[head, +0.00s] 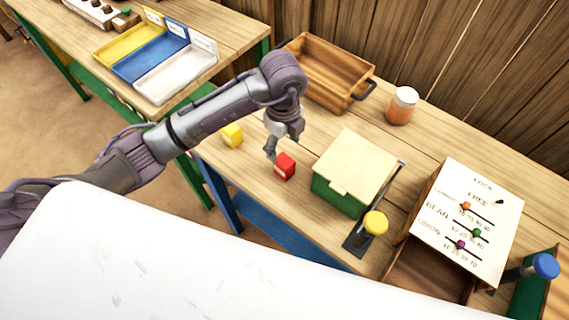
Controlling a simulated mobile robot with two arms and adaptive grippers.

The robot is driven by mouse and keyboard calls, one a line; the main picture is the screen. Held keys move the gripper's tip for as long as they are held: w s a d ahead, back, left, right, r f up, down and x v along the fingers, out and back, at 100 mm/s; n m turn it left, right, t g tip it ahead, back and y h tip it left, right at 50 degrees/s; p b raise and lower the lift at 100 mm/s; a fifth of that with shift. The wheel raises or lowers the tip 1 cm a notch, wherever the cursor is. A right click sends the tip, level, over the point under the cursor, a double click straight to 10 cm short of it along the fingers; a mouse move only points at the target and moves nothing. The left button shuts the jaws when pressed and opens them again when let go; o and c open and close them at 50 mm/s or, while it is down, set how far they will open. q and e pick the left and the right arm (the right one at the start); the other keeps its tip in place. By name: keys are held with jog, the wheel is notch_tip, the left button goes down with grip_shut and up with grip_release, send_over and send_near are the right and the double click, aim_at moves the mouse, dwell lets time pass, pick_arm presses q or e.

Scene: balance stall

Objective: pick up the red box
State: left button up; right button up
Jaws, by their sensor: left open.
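The red box (285,167) is a small cube with a pale label on its front side, standing on the wooden table near its front edge. My left gripper (271,156) points down just to the left of and behind the red box. Its fingers are small in the picture, and I cannot tell whether they touch the box. The gripper is open and holds nothing that I can see. My right gripper is not in view.
A yellow cube (232,134) stands left of the red box. A green box with a cream lid (354,169) stands close on the right, beside a yellow-knobbed lever (375,223).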

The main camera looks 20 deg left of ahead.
aim_at(284, 160)
pick_arm(q)
notch_tip(284, 160, down, 3)
jog(key=shift+f, duration=0.2)
jog(key=shift+s+d+f+p, duration=0.1)
jog(key=shift+s+f+p, duration=0.1)
jog(key=shift+f+p, duration=0.4)
notch_tip(284, 160, down, 4)
jog(key=shift+s+d+r+p, duration=0.15)
jog(key=shift+r+p, duration=0.1)
jog(key=shift+p, duration=0.45)
jog(key=shift+f, duration=0.35)
jog(key=c, duration=1.3)
